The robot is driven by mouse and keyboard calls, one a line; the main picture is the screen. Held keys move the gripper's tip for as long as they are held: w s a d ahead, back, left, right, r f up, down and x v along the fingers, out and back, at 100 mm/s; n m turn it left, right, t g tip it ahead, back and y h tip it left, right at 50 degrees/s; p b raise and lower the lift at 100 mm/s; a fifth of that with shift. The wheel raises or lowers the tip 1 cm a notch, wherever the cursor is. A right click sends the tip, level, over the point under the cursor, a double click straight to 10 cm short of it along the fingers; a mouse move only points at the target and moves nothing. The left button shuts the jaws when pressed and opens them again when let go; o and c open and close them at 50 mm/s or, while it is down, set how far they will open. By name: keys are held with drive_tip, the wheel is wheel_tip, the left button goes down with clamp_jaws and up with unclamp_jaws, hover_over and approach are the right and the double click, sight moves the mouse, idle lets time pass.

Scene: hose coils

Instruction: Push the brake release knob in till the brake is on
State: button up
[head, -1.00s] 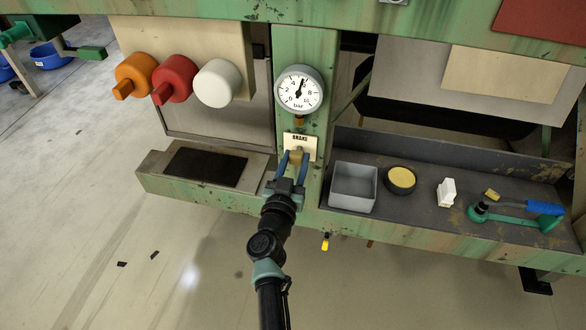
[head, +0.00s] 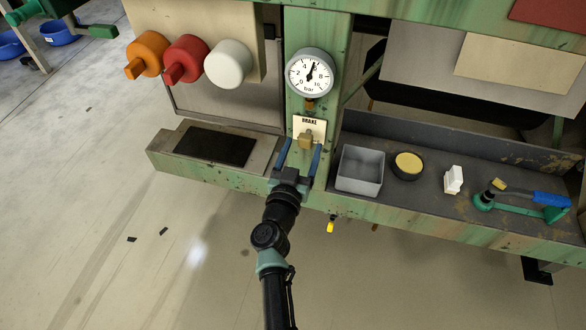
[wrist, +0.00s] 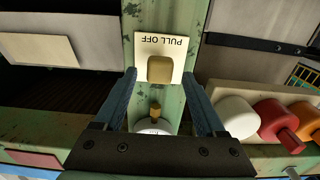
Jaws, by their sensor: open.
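The brake release knob (head: 305,141) is a small brass-coloured block on a cream plate marked BRAKE (head: 318,127), fixed to the green upright. In the wrist view the knob (wrist: 159,69) stands in front of the plate (wrist: 178,47), whose lettering reads PULL OFF upside down. My gripper (head: 299,145) is open, its two blue fingers just below the plate in the head view. In the wrist view my gripper (wrist: 163,82) has a finger on either side, with the knob between and beyond the tips, apart from both. How far the knob stands out is hard to tell.
A round pressure gauge (head: 310,72) sits above the plate. Orange (head: 148,53), red (head: 189,57) and white (head: 229,65) knobs are at left. A tray at right holds a grey bin (head: 359,171), a yellow-filled round tin (head: 407,166) and a green tool with blue grip (head: 550,199).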

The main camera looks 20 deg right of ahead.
drive_tip(key=p+v, duration=0.4)
drive_tip(key=v, duration=0.6)
drive_tip(key=shift+s+a+p, duration=0.2)
drive_tip(key=shift+s+p, duration=0.05)
drive_tip(key=shift+p, duration=0.15)
